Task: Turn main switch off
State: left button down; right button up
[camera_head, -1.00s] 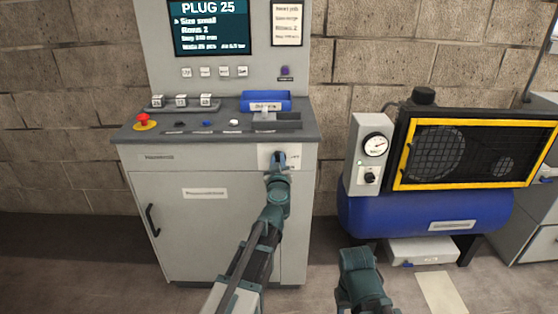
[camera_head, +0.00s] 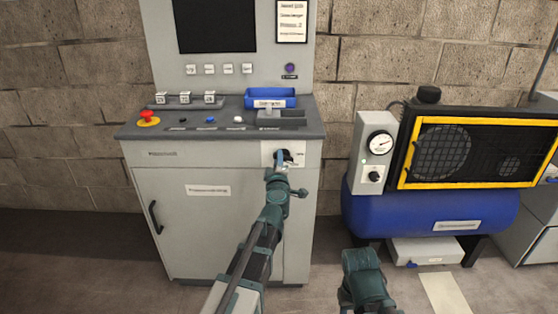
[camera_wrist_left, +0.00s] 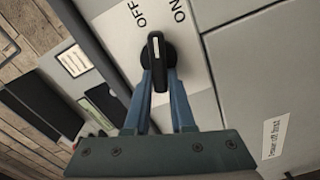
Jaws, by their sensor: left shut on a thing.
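The main switch is a black rotary knob (camera_wrist_left: 157,65) with a white line on it, on a pale plate (camera_wrist_left: 118,32) marked OFF and ON. In the left wrist view the line points up, leaning slightly to the OFF side. My left gripper (camera_wrist_left: 160,82) is shut on the knob, one finger on each side. In the head view the switch plate (camera_head: 268,153) is at the upper right of the grey cabinet's front (camera_head: 215,240), and my left gripper (camera_head: 283,160) partly hides the knob. The display (camera_head: 214,26) above is dark.
A red emergency button (camera_head: 147,116), a blue tray (camera_head: 270,98) and small buttons are on the console top. A blue compressor (camera_head: 420,215) with a yellow-framed guard stands to the right. A floor gap separates it from the cabinet.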

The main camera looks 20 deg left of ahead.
pick_arm(q)
jog(key=shift+f+n, duration=0.15)
jog(key=shift+n, duration=0.75)
jog(key=shift+f+n, duration=0.15)
jog(key=shift+n, duration=0.75)
pick_arm(e)
jog(key=shift+f, duration=0.3)
pick_arm(q)
jog(key=shift+s+b, duration=0.1)
jog(key=shift+b, duration=0.2)
jog(key=c, duration=0.8)
grip_release()
jog(key=shift+o, duration=0.2)
